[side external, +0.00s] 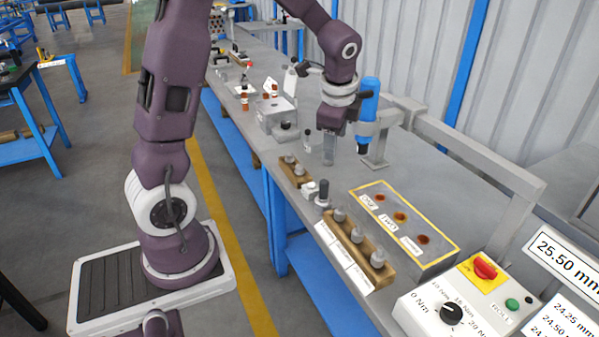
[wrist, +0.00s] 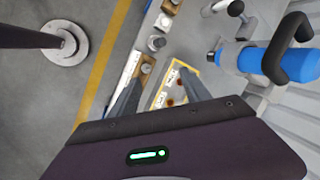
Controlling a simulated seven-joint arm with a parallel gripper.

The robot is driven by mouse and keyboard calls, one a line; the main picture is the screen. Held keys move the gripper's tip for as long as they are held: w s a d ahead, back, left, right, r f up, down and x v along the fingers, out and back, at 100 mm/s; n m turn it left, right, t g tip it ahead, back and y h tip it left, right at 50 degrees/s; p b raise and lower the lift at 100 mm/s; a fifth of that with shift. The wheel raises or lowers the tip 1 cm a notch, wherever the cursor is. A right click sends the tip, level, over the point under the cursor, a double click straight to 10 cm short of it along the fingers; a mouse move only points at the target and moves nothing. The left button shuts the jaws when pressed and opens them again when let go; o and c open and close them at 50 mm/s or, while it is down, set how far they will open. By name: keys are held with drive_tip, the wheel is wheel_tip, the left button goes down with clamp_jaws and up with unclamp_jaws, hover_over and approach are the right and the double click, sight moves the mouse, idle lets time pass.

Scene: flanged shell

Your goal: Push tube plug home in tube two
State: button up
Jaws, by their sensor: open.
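My gripper (side external: 322,148) hangs above the bench, open, with nothing seen between its fingers; it shows from above in the wrist view (wrist: 160,76). Grey plug-like pieces (side external: 358,240) stand in a wooden rack with white labels near the bench's front edge. A second wooden rack (side external: 295,172) holds small grey pieces, left of and below my gripper in the side view. I cannot tell which piece is the tube plug.
A yellow-edged tray (side external: 437,262) with three orange-brown spots lies right of the labelled rack. A blue cylindrical tool (side external: 370,98) stands in a grey holder close behind my gripper. A grey block (side external: 273,117) lies left. A control box (side external: 455,312) and grey frame (side external: 480,165) border the right.

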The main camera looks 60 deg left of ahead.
sight(300, 166)
drive_tip(key=w+a+f+m, duration=0.1)
drive_tip(key=a+f, duration=0.1)
drive_tip(key=f, duration=0.2)
drive_tip(key=w+a+f+m+g, duration=0.1)
drive_tip(key=a+f+m, duration=0.1)
drive_tip(key=a+f, duration=0.1)
drive_tip(key=w+a+f+m, duration=0.1)
drive_tip(key=a+f+m, duration=0.1)
drive_tip(key=f, duration=0.3)
drive_tip(key=shift+w+a+f+g+y, duration=0.35)
drive_tip(key=shift+a+f+g+y, duration=0.05)
drive_tip(key=shift+a, duration=0.15)
drive_tip(key=a+f+m, duration=0.1)
drive_tip(key=f, duration=0.1)
drive_tip(key=a+f+m, duration=0.1)
drive_tip(key=f, duration=0.2)
drive_tip(key=a+f+m, duration=0.1)
drive_tip(key=f, duration=0.1)
drive_tip(key=shift+s+a+f+g, duration=0.1)
drive_tip(key=shift+a+f+g, duration=0.2)
drive_tip(key=shift+a+f, duration=0.1)
drive_tip(key=a, duration=0.7)
drive_tip(key=shift+f, duration=0.1)
drive_tip(key=a, duration=0.4)
drive_tip(key=shift+a+f, duration=0.8)
drive_tip(key=shift+f, duration=0.2)
drive_tip(key=shift+a+f, duration=0.2)
drive_tip(key=shift+f, duration=0.15)
clamp_jaws()
